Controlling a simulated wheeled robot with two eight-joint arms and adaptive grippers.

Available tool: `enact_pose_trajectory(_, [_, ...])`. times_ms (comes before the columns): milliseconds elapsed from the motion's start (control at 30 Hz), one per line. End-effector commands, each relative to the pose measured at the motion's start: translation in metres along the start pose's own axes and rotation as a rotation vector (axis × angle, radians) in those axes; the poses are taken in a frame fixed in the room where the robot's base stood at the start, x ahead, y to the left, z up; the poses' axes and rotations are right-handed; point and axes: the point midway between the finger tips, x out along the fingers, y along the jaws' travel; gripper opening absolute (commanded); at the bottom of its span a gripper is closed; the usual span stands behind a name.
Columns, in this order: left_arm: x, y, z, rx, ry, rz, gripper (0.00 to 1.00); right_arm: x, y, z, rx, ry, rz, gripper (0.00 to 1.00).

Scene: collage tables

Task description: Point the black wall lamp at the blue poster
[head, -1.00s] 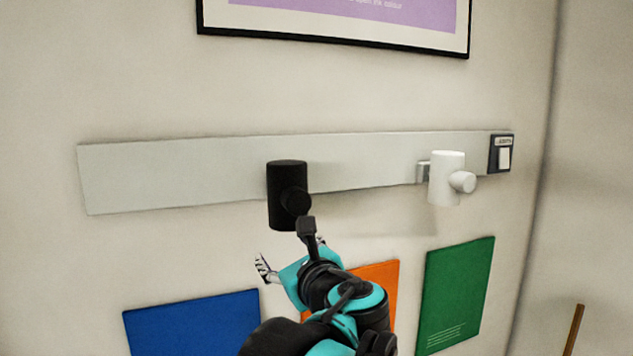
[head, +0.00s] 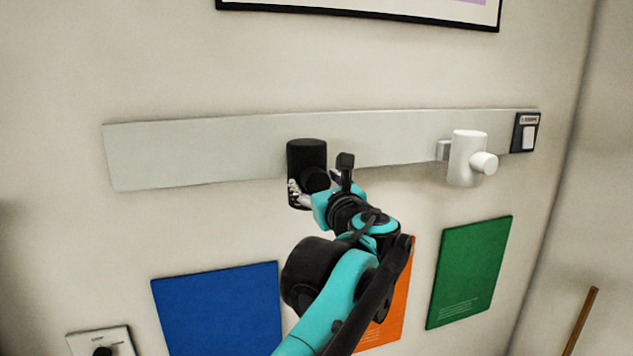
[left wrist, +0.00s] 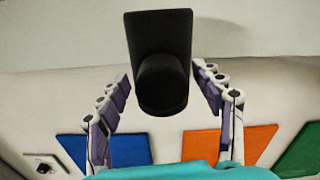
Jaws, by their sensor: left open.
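The black wall lamp (head: 306,156) is mounted on a pale grey rail (head: 200,152). It is a black cylinder with a round knob facing out. My left gripper (head: 312,190) is in front of the lamp's lower part and partly hides it. In the left wrist view, the lamp (left wrist: 160,40) and its knob stand between the two open fingers (left wrist: 163,95), with gaps on both sides. The blue poster (head: 220,308) is on the wall below and to the left; it also shows in the left wrist view (left wrist: 130,149). My right gripper is not in view.
A white wall lamp (head: 467,158) and a switch (head: 526,133) are farther right on the rail. An orange poster (head: 398,310) is partly behind my arm, with a green poster (head: 472,270) beside it. A dial plate (head: 100,340) is at lower left.

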Motion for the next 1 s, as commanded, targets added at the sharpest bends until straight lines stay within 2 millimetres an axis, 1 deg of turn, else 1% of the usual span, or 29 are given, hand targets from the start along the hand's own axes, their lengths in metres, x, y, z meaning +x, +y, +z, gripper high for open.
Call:
enact_pose_trajectory(67, [-0.0001, -0.0001, -0.0003, 0.0, 0.0, 0.0, 0.67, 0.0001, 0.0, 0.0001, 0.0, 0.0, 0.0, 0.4])
enact_pose_trajectory(100, [-0.0002, -0.0001, -0.0003, 0.0, 0.0, 0.0, 0.64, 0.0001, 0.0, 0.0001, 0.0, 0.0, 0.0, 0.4])
enact_pose_trajectory(167, [-0.0002, -0.0002, -0.0003, 0.0, 0.0, 0.0, 0.48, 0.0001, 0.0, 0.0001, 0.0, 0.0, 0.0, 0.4])
enact_pose_trajectory(200, [-0.0003, -0.0002, -0.0003, 0.0, 0.0, 0.0, 0.38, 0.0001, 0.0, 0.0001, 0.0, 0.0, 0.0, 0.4])
enact_pose_trajectory(267, [-0.0003, -0.0002, -0.0002, 0.0, 0.0, 0.0, 0.22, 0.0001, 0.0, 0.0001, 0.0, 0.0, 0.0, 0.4])
enact_pose_trajectory(300, [-0.0003, -0.0002, -0.0002, 0.0, 0.0, -0.001, 0.11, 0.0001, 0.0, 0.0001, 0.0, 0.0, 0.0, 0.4])
enact_pose_trajectory(333, [-0.0003, -0.0003, -0.0002, 0.0, 0.0, -0.001, 0.03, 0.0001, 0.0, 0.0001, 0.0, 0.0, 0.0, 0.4])
enact_pose_trajectory(367, [-0.0004, -0.0003, -0.0002, 0.0, 0.0, -0.001, 0.0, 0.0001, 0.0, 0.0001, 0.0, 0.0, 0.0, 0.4])
enact_pose_trajectory(500, [-0.0004, -0.0005, 0.0001, 0.028, 0.0, -0.001, 0.0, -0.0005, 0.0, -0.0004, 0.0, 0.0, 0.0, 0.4])
enact_pose_trajectory(567, [-0.0004, -0.0006, 0.0004, 0.078, 0.001, -0.001, 0.0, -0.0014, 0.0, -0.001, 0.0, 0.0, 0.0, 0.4])
enact_pose_trajectory(800, [-0.0004, -0.0008, 0.0005, 0.342, 0.001, -0.001, 0.0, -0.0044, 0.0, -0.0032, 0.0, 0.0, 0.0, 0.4])
enact_pose_trajectory(900, [-0.0004, -0.0008, 0.0003, 0.401, 0.001, -0.001, 0.0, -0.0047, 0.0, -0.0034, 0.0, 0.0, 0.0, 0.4])
enact_pose_trajectory(1000, [-0.0004, -0.0008, 0.0001, 0.422, 0.001, -0.001, 0.0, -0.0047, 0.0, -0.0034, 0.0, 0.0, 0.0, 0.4])
